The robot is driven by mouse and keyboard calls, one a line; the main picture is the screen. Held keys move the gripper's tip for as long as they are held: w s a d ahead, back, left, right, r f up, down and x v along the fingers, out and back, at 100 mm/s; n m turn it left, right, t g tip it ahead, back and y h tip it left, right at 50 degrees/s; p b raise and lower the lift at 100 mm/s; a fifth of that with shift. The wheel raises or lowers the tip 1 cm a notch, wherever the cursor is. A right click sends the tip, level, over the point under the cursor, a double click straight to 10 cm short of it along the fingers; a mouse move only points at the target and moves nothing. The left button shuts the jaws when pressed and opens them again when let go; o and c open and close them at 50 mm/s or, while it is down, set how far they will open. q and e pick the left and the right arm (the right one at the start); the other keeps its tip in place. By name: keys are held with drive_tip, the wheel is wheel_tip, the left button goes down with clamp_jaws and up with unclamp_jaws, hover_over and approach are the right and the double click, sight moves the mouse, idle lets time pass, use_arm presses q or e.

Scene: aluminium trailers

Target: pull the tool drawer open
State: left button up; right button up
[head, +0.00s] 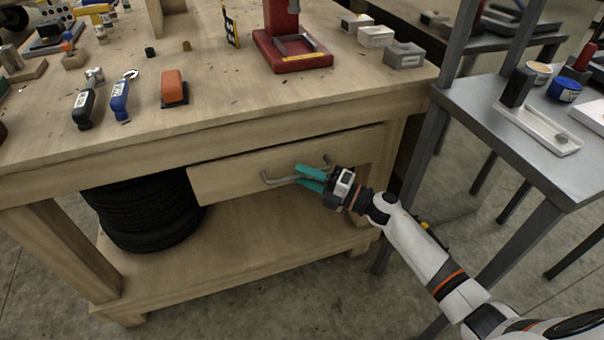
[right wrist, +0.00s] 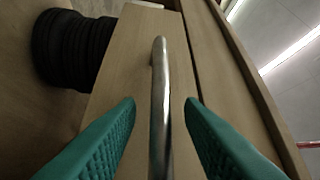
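The tool drawer (head: 232,178) has a plain wooden front under the workbench top. It looks shut or nearly shut; I cannot tell exactly. Its metal bar handle (head: 274,181) runs across the front. My right gripper (head: 298,174) is at the handle, its teal fingers open, one above and one below the bar. In the right wrist view, the handle (right wrist: 159,75) runs between the two open fingertips (right wrist: 161,102), with a gap visible on both sides. The drawer front (right wrist: 122,85) lies behind it. The drawer's inside is hidden. My left gripper is not in view.
The wooden workbench (head: 215,105) carries a blue-handled tool (head: 120,100), an orange block (head: 173,86) and a red stand (head: 292,60). Black tyres (head: 145,212) sit on the lower shelf. A metal table (head: 480,105) stands at right. Floor in front is clear.

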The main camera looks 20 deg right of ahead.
drive_tip(key=shift+w+a+r, duration=0.1)
drive_tip(key=shift+w+a, duration=0.35)
clamp_jaws()
drive_tip(key=shift+s, duration=0.15)
